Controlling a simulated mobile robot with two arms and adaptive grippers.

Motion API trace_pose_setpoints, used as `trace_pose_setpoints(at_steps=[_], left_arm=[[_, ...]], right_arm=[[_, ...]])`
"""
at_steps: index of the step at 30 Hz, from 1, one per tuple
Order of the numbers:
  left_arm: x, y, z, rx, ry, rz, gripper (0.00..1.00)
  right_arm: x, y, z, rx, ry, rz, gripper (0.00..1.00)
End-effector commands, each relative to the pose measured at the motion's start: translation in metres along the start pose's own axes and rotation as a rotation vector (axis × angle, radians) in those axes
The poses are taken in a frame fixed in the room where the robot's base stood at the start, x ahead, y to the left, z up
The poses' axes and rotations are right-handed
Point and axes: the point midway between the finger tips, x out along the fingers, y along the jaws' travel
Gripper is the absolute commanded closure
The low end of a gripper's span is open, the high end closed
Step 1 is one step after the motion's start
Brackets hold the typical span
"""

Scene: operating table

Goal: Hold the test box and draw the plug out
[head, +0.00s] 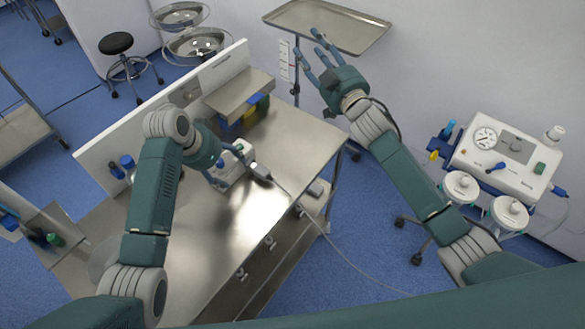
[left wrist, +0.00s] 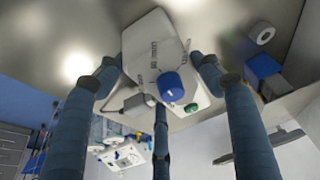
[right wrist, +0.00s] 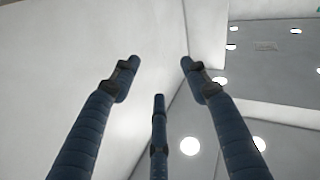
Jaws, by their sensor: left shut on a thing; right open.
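The white test box (head: 229,177) sits on the steel table. In the left wrist view the test box (left wrist: 150,48) shows a blue knob and a green button. My left gripper (head: 216,164) is shut on the test box, its fingers on either side of it; the far finger contacts are partly hidden. The grey plug (head: 259,170) is at the box's right side, with a pale cable running from it over the table edge. I cannot tell how deep it sits. My right gripper (head: 326,66) is open and empty, raised beyond the table; its spread fingers (right wrist: 160,80) show in the right wrist view.
A steel shelf block (head: 239,93) with blue and yellow items stands at the table's back. A raised steel tray (head: 328,25) is behind my right gripper. A white machine (head: 507,155) stands at right. The table's front (head: 215,235) is clear.

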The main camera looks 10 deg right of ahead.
Motion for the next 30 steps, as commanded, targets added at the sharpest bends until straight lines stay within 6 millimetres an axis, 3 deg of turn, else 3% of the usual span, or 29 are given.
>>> trace_pose_setpoints(at_steps=[2, 5, 9, 15, 18, 24, 30], left_arm=[[0.0, 0.0, 0.0, 0.0, 0.0, 0.0, 0.72], [0.0, 0.0, 0.0, 0.0, 0.0, 0.0, 0.72], [0.0, 0.0, 0.0, 0.0, 0.0, 0.0, 0.72], [0.0, 0.0, 0.0, 0.0, 0.0, 0.0, 0.72], [0.0, 0.0, 0.0, 0.0, 0.0, 0.0, 0.72], [0.0, 0.0, 0.0, 0.0, 0.0, 0.0, 0.72], [0.0, 0.0, 0.0, 0.0, 0.0, 0.0, 0.72]], right_arm=[[-0.017, -0.004, 0.026, 0.044, -0.127, 0.022, 0.55], [-0.044, -0.025, 0.061, 0.087, -0.312, -0.012, 0.55], [-0.095, -0.079, 0.098, 0.115, -0.542, -0.165, 0.55], [-0.164, -0.146, 0.114, 0.107, -0.729, -0.417, 0.55], [-0.189, -0.168, 0.115, 0.098, -0.775, -0.511, 0.55], [-0.21, -0.187, 0.115, 0.089, -0.808, -0.598, 0.55], [-0.199, -0.201, 0.13, 0.09, -0.812, -0.604, 0.55]])
